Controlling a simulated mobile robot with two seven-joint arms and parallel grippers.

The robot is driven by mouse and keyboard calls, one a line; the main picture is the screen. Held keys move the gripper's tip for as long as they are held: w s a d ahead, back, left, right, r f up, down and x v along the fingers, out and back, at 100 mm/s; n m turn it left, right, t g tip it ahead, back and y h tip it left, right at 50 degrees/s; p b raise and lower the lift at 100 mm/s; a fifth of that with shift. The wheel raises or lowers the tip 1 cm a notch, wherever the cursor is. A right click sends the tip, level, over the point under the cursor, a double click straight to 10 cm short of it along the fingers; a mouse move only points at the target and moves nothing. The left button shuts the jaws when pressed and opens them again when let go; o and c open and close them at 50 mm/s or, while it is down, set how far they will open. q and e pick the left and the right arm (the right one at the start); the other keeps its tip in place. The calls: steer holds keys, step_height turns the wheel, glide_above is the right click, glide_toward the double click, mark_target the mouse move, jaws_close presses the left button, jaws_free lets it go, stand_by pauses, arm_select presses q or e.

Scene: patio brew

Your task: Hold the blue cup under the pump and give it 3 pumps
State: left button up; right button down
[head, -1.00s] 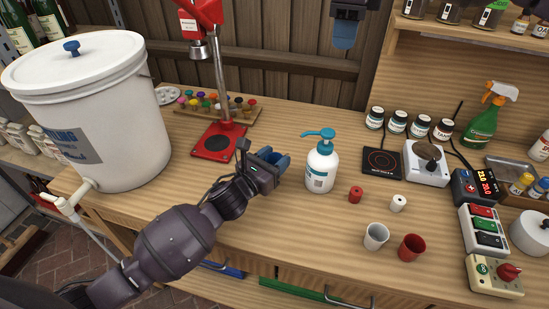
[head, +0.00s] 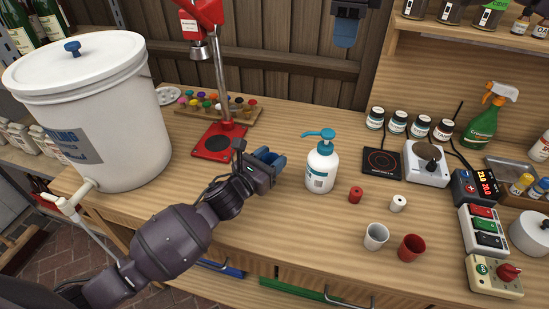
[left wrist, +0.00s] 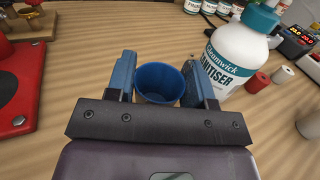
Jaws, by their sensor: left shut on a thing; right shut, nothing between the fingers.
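The blue cup (left wrist: 160,82) is upright between the fingers of my left gripper (left wrist: 163,88) in the left wrist view, and the gripper is shut on it. In the head view my left gripper (head: 270,158) is just left of the pump bottle, and the cup is hard to tell from the blue fingers. The white pump bottle (head: 320,170) has a teal pump head (head: 322,138) with its spout pointing left. The bottle also shows in the left wrist view (left wrist: 235,58), right of the cup. My right gripper (head: 346,30) is shut and empty, high at the top of the head view.
A red stand (head: 215,142) is behind my left gripper, and a big white bucket (head: 105,120) is at the left. A red stopper (head: 355,194), a white stopper (head: 398,203), a white cup (head: 376,236) and a red cup (head: 411,248) stand right of the bottle.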

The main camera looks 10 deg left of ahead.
arm_select(q)
steer(key=shift+s+a+p, duration=0.15)
steer(key=shift+s+a, duration=0.05)
steer(key=shift+a, duration=0.85)
steer(key=shift+s+a+p, duration=0.15)
steer(key=shift+a, duration=0.9)
steer(key=shift+s+a, duration=0.15)
steer(key=shift+a, duration=0.55)
steer(key=shift+s+a, duration=0.1)
steer(key=shift+a, duration=0.6)
steer(key=shift+s, duration=0.1)
